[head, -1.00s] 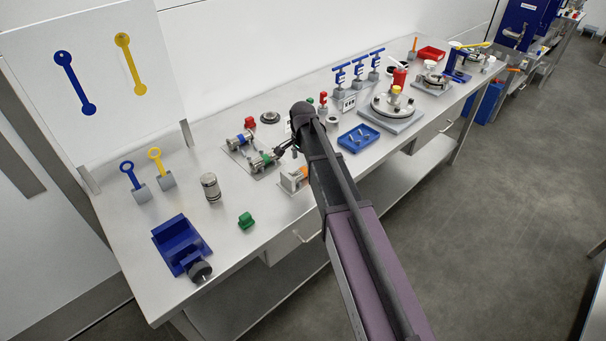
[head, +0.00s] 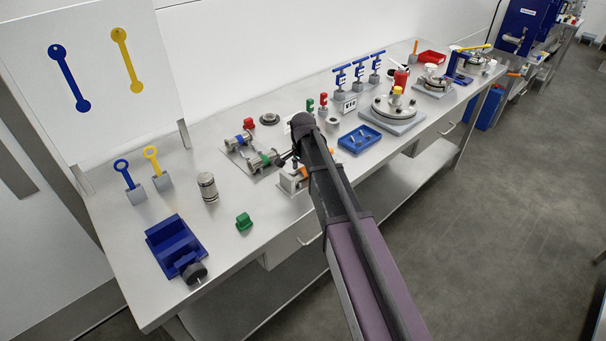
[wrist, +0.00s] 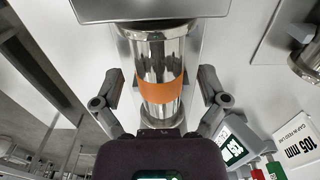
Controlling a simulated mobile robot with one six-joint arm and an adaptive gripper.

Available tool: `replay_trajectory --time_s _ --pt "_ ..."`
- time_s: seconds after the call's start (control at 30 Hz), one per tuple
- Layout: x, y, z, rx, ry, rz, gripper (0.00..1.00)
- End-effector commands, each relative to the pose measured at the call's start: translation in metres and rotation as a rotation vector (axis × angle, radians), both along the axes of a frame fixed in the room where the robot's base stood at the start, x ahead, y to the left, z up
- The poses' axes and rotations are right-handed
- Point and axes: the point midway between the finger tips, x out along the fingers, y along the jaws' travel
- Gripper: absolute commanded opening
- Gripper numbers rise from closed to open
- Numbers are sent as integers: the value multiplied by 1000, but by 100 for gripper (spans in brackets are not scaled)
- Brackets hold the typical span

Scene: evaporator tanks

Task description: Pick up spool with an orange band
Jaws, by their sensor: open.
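The spool with an orange band (wrist: 160,88) is a shiny steel cylinder with wider flanged ends. In the wrist view it fills the upper middle, with my gripper (wrist: 161,76) open and one finger on each side of it. Gaps show between the fingers and the spool, so it is not clamped. In the head view the spool (head: 304,173) shows only as a bit of orange at a pale stand, mostly behind my arm. My gripper (head: 290,157) points down toward that spot, and its fingertips are hard to make out there.
Spools with blue and green (head: 262,160) bands lie on a plate just left of my gripper. A blue tray (head: 360,139) and a round flanged lid (head: 394,106) stand to the right. A green block (head: 244,221) and a blue vise (head: 176,246) are at the front left.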

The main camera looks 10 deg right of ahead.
Motion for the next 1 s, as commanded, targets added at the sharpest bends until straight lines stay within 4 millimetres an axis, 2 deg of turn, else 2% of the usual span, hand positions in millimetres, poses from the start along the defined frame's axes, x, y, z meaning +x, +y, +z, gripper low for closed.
replay_trajectory --time_s 0.27,0.37,0.6,1.0 --pt "0 0 0 0 0 0 93" --pt "0 0 0 0 0 0 69" --pt "0 0 0 0 0 0 0" --pt "0 0 2 0 0 0 0"
